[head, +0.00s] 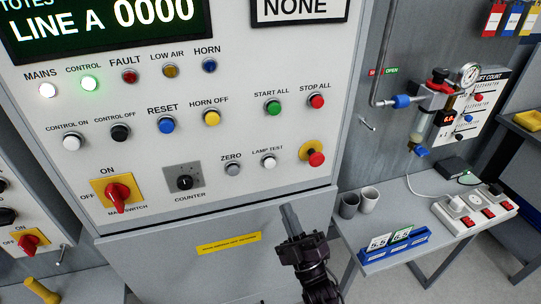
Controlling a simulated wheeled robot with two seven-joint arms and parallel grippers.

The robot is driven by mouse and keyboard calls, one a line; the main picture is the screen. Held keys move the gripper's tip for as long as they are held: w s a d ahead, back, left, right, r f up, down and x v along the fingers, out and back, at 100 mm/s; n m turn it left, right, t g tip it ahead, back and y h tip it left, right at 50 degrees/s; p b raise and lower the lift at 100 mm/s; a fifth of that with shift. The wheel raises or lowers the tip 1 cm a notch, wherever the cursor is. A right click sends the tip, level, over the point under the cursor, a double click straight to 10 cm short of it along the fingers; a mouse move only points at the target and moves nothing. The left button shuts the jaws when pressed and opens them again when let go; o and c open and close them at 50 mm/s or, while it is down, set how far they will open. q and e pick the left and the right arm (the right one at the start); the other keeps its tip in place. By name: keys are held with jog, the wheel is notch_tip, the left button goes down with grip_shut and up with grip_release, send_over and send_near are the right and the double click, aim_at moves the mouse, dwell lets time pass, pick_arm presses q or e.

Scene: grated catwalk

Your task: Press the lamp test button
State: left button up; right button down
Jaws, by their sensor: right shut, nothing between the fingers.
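The lamp test button (269,160) is a white round push button low on the right of the light grey control panel (215,135), under the label LAMP TEST. My right gripper (290,212) is in front of the panel's lower edge, below and a little right of the button. Its fingers are together, point up and hold nothing. It looks apart from the button. My left gripper is not in view.
The ZERO button (232,168) sits just left, and a red emergency stop (316,159) on a yellow plate just right. START ALL (273,108) and STOP ALL (317,101) are above. A grey side table (400,205) at right holds cups, a blue holder and a power strip.

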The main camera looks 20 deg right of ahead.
aim_at(270, 164)
jog(key=shift+n+t+y, duration=0.4)
jog(key=shift+t, duration=0.2)
jog(key=r, duration=0.2)
jog(key=s+r, duration=0.1)
jog(key=r, duration=0.1)
jog(key=shift+a+r, duration=0.1)
jog(key=shift+r, duration=0.1)
jog(key=w+b, duration=0.3)
jog(key=w, duration=0.5)
jog(key=shift+w+a, duration=0.15)
jog(key=shift+w, duration=0.25)
jog(key=shift+w+b, duration=0.1)
jog(key=shift+b, duration=0.3)
dwell(0.8)
